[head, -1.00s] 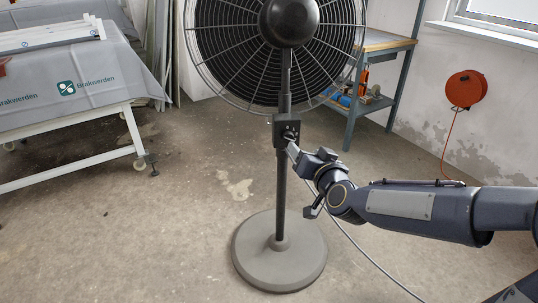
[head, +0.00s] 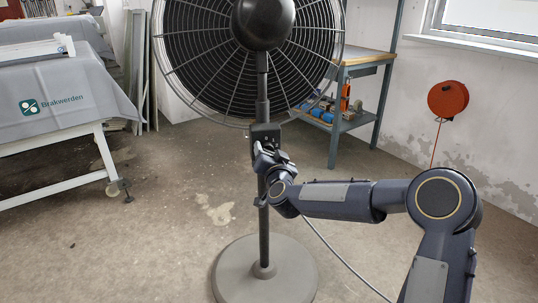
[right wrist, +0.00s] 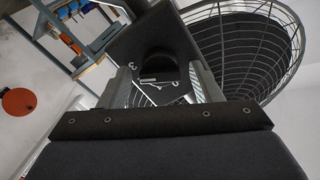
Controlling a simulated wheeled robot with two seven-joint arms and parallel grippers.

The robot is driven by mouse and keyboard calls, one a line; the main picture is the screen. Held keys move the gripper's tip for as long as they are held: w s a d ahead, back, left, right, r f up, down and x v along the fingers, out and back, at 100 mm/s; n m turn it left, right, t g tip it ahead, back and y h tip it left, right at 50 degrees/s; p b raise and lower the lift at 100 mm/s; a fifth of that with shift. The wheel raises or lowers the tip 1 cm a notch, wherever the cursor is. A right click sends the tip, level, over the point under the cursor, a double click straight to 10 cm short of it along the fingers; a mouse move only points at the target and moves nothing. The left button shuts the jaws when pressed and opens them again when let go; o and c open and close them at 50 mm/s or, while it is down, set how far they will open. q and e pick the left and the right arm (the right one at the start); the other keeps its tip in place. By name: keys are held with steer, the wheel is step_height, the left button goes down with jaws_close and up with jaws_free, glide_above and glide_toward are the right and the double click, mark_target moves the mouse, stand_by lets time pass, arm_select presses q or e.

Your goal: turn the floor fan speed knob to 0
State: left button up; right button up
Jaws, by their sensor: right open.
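The floor fan (head: 262,22) stands upright on a round grey base (head: 265,272). Its dark control box (head: 265,133) is on the pole below the cage. My right gripper (head: 266,155) is at the front of this box. In the right wrist view the open fingers (right wrist: 163,88) point at the box face (right wrist: 150,40), with a dark round knob (right wrist: 158,66) between them. White markings, including a 3, show near the knob; its setting cannot be read surely. I cannot tell whether the fingers touch the knob. My left gripper is out of view.
A cloth-covered table (head: 65,95) stands at the left. A shelf bench (head: 358,70) with tools is behind the fan, and a red cable reel (head: 448,99) hangs on the wall. A cable (head: 345,235) runs over the floor.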

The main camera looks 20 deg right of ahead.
steer(key=shift+w, duration=0.1)
steer(key=c, duration=1)
steer(key=shift+o, duration=0.2)
steer(key=shift+r, duration=0.1)
steer(key=shift+a+f+n+p, duration=0.1)
steer(key=shift+n+p, duration=1.25)
steer(key=shift+n, duration=2.6)
steer(key=shift+a+f+n+p, duration=0.1)
steer(key=shift+n+p, duration=1.2)
steer(key=shift+n, duration=2.7)
steer(key=shift+a+f+n+p, duration=0.1)
steer(key=shift+n+p, duration=1.25)
steer(key=shift+n, duration=2.6)
